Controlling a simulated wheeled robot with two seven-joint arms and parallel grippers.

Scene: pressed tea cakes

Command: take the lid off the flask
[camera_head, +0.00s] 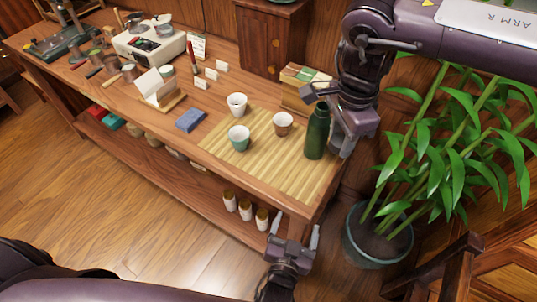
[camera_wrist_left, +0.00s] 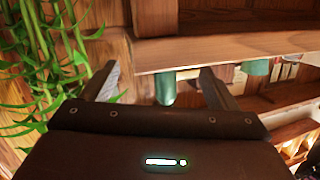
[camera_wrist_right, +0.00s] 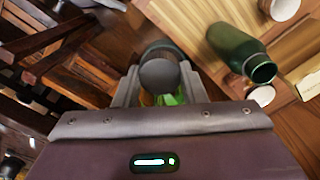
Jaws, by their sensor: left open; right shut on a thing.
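The dark green flask (camera_head: 317,135) stands upright at the right end of the bamboo mat (camera_head: 290,172). In the right wrist view the flask (camera_wrist_right: 232,45) shows an open mouth. My right gripper (camera_wrist_right: 160,85) is shut on a round grey piece, which looks like the lid (camera_wrist_right: 159,74), held apart from the flask. In the head view the right gripper (camera_head: 328,118) is close behind and beside the flask's upper part, and the lid cannot be made out. My left gripper (camera_head: 294,231) is open and empty off the table's front edge. The flask (camera_wrist_left: 165,88) shows between its fingers, farther off.
A box (camera_head: 302,88) is behind. A potted plant (camera_head: 378,238) stands right of the table.

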